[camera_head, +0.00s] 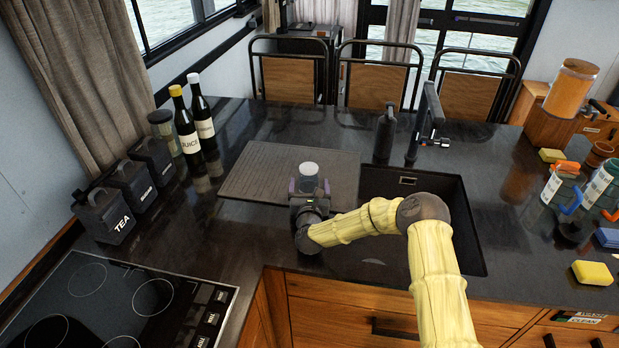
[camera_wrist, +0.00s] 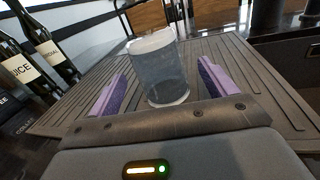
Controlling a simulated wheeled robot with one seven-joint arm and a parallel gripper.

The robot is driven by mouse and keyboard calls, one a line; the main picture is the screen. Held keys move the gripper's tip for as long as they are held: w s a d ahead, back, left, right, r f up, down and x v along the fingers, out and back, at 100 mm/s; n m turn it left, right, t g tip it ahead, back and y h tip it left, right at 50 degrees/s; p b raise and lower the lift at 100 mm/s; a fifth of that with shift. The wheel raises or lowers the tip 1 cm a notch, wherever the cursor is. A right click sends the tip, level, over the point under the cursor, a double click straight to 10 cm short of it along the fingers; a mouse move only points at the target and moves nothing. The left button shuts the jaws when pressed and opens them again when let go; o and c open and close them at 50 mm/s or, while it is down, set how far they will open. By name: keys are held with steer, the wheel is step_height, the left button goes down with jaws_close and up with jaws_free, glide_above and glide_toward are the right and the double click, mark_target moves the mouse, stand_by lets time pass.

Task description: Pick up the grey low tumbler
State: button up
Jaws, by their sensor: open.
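The grey low tumbler (camera_wrist: 160,75) stands on the ribbed drain mat in the wrist view, a translucent grey cup with a white top. It also shows in the head view (camera_head: 309,172), just beyond my gripper. My gripper (camera_head: 309,188) is low over the mat's front part, its purple finger pads apart. In the wrist view the pads of my gripper (camera_wrist: 164,88) stand to the left and right of the tumbler, with visible gaps on both sides. The tumbler's lower front edge is close to the gripper's body.
The ribbed mat (camera_head: 258,172) lies left of the sink (camera_head: 468,240). Two bottles (camera_head: 194,122) and black canisters (camera_head: 118,208) stand at the left. A tap (camera_head: 428,125) and a dark bottle (camera_head: 384,135) stand behind the sink. A cooktop (camera_head: 115,300) is at the front left.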

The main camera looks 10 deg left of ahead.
mark_target(309, 183)
steer(key=x, duration=0.2)
steer(key=p+x, duration=0.1)
steer(key=shift+r, duration=0.25)
steer(key=shift+x, duration=0.75)
steer(key=shift+s+f, duration=0.1)
steer(key=shift+s, duration=0.15)
steer(key=shift+w, duration=0.1)
steer(key=shift+c, duration=0.2)
steer(key=c, duration=1.3)
step_height(309, 183, up, 10)
steer(key=shift+r+b, duration=0.1)
steer(key=shift+b, duration=1)
steer(key=shift+d, duration=0.1)
